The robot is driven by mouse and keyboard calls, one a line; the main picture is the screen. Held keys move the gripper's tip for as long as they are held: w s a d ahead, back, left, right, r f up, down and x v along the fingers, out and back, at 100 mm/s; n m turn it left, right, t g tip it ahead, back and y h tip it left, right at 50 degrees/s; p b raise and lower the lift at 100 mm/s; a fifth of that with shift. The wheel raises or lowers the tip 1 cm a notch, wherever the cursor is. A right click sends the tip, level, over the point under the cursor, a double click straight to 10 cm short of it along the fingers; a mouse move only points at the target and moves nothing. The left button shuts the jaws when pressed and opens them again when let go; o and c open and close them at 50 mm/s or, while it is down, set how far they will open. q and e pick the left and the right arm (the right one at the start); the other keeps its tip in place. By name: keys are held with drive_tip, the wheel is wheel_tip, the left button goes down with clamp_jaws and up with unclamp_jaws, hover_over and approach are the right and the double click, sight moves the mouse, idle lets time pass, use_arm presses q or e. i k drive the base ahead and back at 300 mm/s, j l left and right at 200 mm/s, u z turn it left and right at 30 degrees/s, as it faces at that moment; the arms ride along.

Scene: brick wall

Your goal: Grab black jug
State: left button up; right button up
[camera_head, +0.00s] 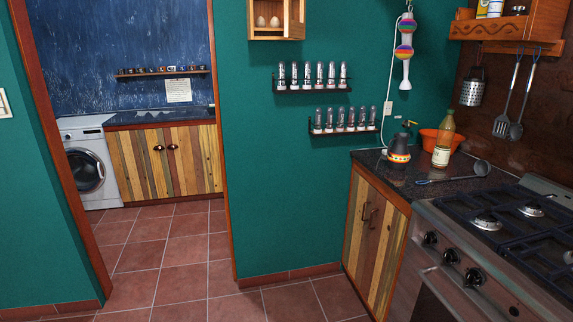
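A small black jug (398,156) with a coloured band around its lower part stands upright on the dark countertop (380,180) at the right. It is near the back edge, left of a bottle (443,142) with a pale label. An orange bowl (428,139) is behind them, partly hidden by the bottle. Neither of my grippers shows in this view, and nothing is seen touching the jug.
A ladle (455,176) lies on the counter in front of the bottle. A stove (480,250) adjoins the counter on the right. A wooden cabinet (375,235) is under the counter. The tiled floor (200,270) in front is clear, with a doorway (216,180) at the left.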

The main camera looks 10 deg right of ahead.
sight(399, 156)
drive_tip(key=i+z, duration=0.4)
drive_tip(key=i+j+z, duration=0.1)
drive_tip(key=i+z, duration=0.35)
drive_tip(key=i+j+z, duration=0.4)
drive_tip(key=i+l, duration=0.05)
drive_tip(key=l, duration=0.05)
